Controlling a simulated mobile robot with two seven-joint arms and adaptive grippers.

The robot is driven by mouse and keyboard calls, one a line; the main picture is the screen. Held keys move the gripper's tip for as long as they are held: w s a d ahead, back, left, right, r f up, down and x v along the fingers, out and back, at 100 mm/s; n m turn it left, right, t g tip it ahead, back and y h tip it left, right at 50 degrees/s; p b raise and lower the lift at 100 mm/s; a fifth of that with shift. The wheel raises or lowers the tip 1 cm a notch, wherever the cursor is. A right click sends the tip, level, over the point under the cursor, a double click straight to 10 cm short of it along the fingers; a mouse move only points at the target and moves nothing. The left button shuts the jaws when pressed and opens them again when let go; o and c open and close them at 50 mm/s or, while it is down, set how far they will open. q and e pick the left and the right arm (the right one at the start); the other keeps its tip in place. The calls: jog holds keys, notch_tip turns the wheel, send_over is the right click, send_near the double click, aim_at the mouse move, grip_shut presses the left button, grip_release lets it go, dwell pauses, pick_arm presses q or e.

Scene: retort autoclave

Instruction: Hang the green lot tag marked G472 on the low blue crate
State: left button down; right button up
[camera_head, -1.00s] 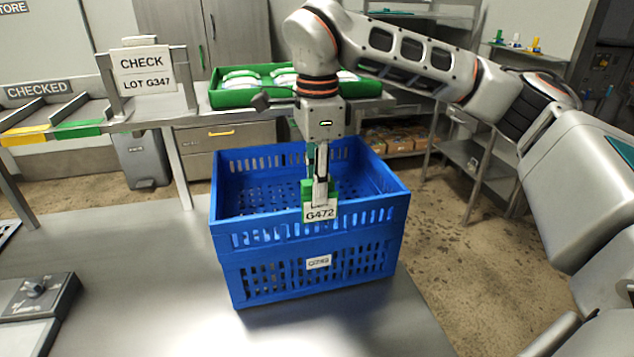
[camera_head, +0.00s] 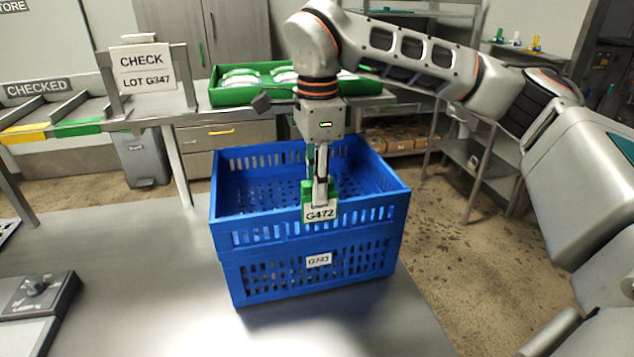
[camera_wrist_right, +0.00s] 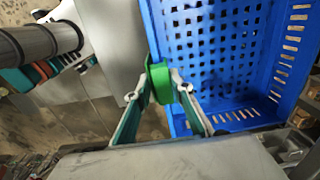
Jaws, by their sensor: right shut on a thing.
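The green lot tag (camera_head: 320,212) has a white face marked G472. It is at the front rim of the blue crate (camera_head: 240,238), its face on the outside of the front wall. The crate stands on the metal table and carries a small white label (camera_head: 318,260) that is hard to read. My right gripper (camera_head: 319,190) points down at the front rim and is shut on the tag. In the right wrist view the green tag (camera_wrist_right: 160,82) sits between the fingertips, beside the crate wall (camera_wrist_right: 230,60). Whether the tag bears on the rim I cannot tell. My left gripper is not in view.
A green tray (camera_head: 230,97) with pouches stands on the rear bench behind the crate. A sign reading CHECK LOT G347 (camera_head: 146,70) stands at its left. A grey device (camera_head: 38,295) is on the table's left. The table between it and the crate is clear.

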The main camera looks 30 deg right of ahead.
jog(key=shift+f+b, duration=0.3)
jog(key=shift+f, duration=1)
jog(key=o, duration=0.7)
notch_tip(320, 180, up, 12)
jog(key=shift+s+r, duration=0.1)
jog(key=shift+s, duration=0.05)
dwell(0.4)
dwell(0.4)
